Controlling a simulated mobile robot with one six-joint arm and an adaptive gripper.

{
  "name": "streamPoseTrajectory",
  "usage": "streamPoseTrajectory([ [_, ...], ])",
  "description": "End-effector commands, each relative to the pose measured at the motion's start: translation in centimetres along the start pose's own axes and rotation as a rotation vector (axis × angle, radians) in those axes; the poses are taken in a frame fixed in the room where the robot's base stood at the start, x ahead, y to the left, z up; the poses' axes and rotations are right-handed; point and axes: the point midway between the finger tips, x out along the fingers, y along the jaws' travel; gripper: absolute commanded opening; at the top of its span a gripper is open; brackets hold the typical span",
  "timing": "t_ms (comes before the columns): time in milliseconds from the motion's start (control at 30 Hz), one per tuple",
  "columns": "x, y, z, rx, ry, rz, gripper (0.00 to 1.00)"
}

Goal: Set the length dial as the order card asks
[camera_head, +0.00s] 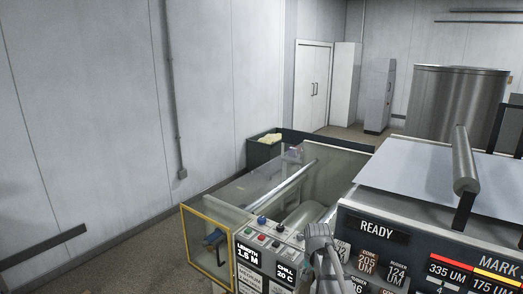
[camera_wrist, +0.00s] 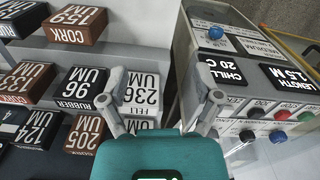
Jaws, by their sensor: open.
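The LENGTH display (camera_wrist: 290,78) reads 1.5 M in the wrist view; the same LENGTH display (camera_head: 247,252) is on the machine's front panel in the head view. Below it in the wrist view is a row of small coloured controls, with a green one (camera_wrist: 306,116) and a red one (camera_wrist: 278,137). I cannot tell which control is the length dial. My gripper (camera_wrist: 166,98) is open and empty, to the left of the control panel; it also shows in the head view (camera_head: 322,238). I cannot make out an order card.
A CHILL display (camera_wrist: 222,72) reads 20 C. A blue knob (camera_wrist: 216,32) sits farther along the panel. Labelled blocks, including a brown 159 UM block (camera_wrist: 74,24) and a white 236 UM felt block (camera_wrist: 141,97), stand left of the panel. A READY display (camera_head: 377,227) is at right.

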Motion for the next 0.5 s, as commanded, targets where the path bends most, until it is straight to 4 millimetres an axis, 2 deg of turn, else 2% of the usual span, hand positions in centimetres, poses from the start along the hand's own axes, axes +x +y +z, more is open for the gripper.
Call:
streamPoseTrajectory([
  [33, 1.6, 1.4, 3.2, -0.057, 0.000, 0.000, 0.82],
  [200, 3.9, 4.1, 9.2, -0.251, 0.000, 0.001, 0.82],
  [333, 5.0, 5.4, 12.2, -0.359, 0.000, 0.001, 0.82],
  [500, 5.4, 6.2, 13.7, -0.428, 0.000, 0.001, 0.82],
])
